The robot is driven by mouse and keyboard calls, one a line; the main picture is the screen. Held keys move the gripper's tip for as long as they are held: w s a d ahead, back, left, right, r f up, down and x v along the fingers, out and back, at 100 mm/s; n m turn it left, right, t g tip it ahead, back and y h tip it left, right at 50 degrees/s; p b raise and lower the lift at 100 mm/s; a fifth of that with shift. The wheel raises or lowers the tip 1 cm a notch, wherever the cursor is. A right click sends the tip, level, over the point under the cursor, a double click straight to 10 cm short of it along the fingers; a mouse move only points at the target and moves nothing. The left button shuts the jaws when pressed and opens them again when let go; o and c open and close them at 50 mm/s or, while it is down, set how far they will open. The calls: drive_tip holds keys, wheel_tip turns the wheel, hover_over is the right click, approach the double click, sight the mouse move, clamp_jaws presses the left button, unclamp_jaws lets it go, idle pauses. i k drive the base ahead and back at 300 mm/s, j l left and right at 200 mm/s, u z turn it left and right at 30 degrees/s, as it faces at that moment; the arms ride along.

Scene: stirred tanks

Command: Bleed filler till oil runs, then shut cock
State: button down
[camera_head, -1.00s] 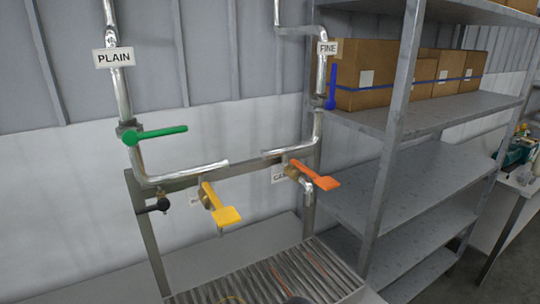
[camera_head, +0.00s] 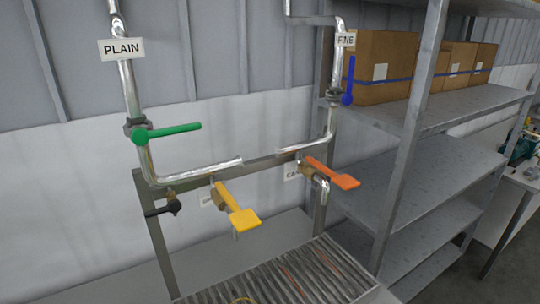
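The head view shows two pipes, with a PLAIN sign (camera_head: 122,48) on the left one and a FINE sign (camera_head: 346,40) on the right one. A green lever (camera_head: 167,131) on the left pipe lies level, across the pipe. A blue lever (camera_head: 347,80) on the right pipe stands upright, along the pipe. Below, on a grey frame, a yellow-handled cock (camera_head: 237,206) and an orange-handled cock (camera_head: 332,174) point toward me. A small black-knobbed fitting (camera_head: 173,206) sits at the left end. No running oil is visible. My gripper is not in view.
A slatted grating (camera_head: 290,274) lies below the cocks. A grey shelf unit (camera_head: 440,108) with cardboard boxes (camera_head: 385,62) stands at the right. A bench (camera_head: 525,176) with green equipment is at the far right edge.

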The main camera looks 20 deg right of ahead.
sight(158, 211)
drive_tip(key=j+u, duration=0.2)
drive_tip(key=j, duration=0.35)
drive_tip(key=j+u, duration=0.15)
drive_tip(key=j, duration=0.4)
drive_tip(key=i+j+u, duration=0.2)
drive_tip(key=j, duration=0.35)
drive_tip(key=j+u, duration=0.15)
drive_tip(key=j, duration=0.4)
